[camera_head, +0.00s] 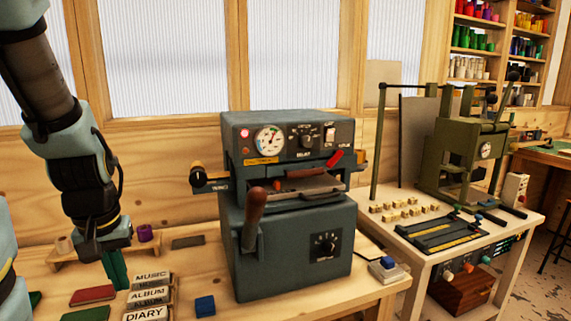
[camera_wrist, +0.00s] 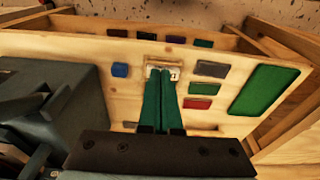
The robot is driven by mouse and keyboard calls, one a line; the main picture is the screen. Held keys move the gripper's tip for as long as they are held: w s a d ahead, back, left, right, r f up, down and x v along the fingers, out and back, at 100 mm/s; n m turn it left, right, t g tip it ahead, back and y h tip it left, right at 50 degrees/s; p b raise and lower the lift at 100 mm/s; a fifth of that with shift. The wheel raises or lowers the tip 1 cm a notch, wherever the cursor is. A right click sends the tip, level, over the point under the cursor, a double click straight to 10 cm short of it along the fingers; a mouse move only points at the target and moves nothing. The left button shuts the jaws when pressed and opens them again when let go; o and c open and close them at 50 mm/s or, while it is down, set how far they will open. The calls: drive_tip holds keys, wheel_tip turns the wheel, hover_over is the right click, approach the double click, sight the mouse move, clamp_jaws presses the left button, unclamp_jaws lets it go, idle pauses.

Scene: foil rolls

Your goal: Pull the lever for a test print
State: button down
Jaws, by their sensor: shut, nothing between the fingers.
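The grey-blue press (camera_head: 290,205) stands on the wooden bench, with a gauge, a red lamp and knobs on its top panel. Its lever has a brown grip (camera_head: 254,208) and stands roughly upright at the front left of the press. My gripper (camera_head: 117,282) hangs left of the press and apart from the lever. In the wrist view, its green fingers (camera_wrist: 162,78) are together and hold nothing. They point at the bench near the stack of lettered plates (camera_head: 148,297). The press body (camera_wrist: 50,90) fills the left of the wrist view; the lever cannot be clearly made out there.
A blue block (camera_head: 205,306) lies between the plates and the press. A red pad (camera_head: 92,295) and a green pad (camera_head: 85,314) lie left of the plates. A purple spool (camera_head: 145,233) stands behind. A second table (camera_head: 435,270) with an olive machine (camera_head: 465,155) stands right.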

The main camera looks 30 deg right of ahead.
drive_tip(key=shift+d, duration=0.2)
drive_tip(key=w+d+r+m+b, duration=0.1)
drive_tip(key=w+d+r+b, duration=0.15)
drive_tip(key=d+r, duration=0.55)
drive_tip(key=w+d+r+m+b, duration=0.15)
drive_tip(key=w+d+r, duration=0.3)
drive_tip(key=d, duration=0.55)
drive_tip(key=s+d+r+b, duration=0.1)
drive_tip(key=s+d+r, duration=0.2)
drive_tip(key=r, duration=0.3)
drive_tip(key=s+d+r+n+b, duration=0.1)
drive_tip(key=s+d+r, duration=0.2)
drive_tip(key=r, duration=0.2)
drive_tip(key=s+d+r+t+y+b, duration=0.1)
drive_tip(key=s+d+r, duration=0.2)
drive_tip(key=r, duration=0.3)
drive_tip(key=shift+s+d+r+b, duration=0.15)
drive_tip(key=shift+d+r+b, duration=0.2)
drive_tip(key=shift+d, duration=0.25)
